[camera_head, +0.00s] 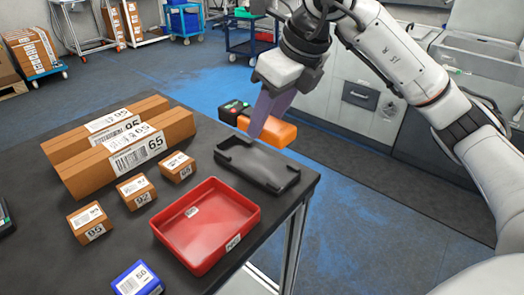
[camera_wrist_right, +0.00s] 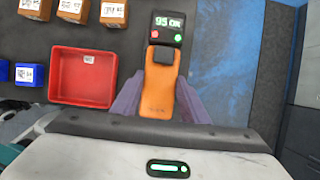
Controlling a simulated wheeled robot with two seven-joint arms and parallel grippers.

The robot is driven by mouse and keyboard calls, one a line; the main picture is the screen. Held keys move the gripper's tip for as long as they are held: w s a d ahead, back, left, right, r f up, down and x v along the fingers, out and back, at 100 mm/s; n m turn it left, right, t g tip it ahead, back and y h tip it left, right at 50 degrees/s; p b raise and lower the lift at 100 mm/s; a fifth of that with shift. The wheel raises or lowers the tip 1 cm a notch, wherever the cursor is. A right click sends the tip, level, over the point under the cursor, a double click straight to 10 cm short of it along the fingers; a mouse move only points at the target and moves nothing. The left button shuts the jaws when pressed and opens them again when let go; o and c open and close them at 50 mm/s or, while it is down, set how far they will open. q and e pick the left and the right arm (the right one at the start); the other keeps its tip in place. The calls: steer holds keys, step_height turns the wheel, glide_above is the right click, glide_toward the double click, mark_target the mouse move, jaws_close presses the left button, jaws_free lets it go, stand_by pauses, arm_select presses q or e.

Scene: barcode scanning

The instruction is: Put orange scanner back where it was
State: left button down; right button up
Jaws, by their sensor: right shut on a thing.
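The orange scanner (camera_head: 275,131) has a black head with a small display, which reads "95 OK" in the right wrist view. My right gripper (camera_head: 262,122) is shut on the orange scanner's body, which also shows between its two purple fingers in the right wrist view (camera_wrist_right: 160,106). It holds the scanner at the far right corner of the table, near and above the far side of the black cradle (camera_head: 262,168). The cradle looks empty. The exact gap between scanner and cradle is hard to tell.
A red tray (camera_head: 207,225) stands beside the cradle on the dark table (camera_head: 135,262). Two long brown boxes, several small brown boxes and a blue box (camera_head: 138,280) lie to the left. A dark device with a green light (camera_head: 5,217) shows at the left edge. The table's right edge is close to the cradle.

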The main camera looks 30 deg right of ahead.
steer(key=shift+f, duration=3.15)
steer(key=shift+f+b, duration=0.6)
steer(key=shift+b, duration=0.25)
steer(key=o, duration=1.2)
steer(key=shift+o, duration=0.2)
steer(key=shift+r+p, duration=0.25)
steer(key=shift+p, duration=0.05)
steer(key=p+v, duration=0.1)
steer(key=v, duration=1)
steer(key=shift+r+p, duration=0.3)
steer(key=shift+r, duration=0.1)
steer(key=shift+s+d+r, duration=0.1)
steer(key=shift+s+r, duration=0.05)
steer(key=shift+r, duration=0.3)
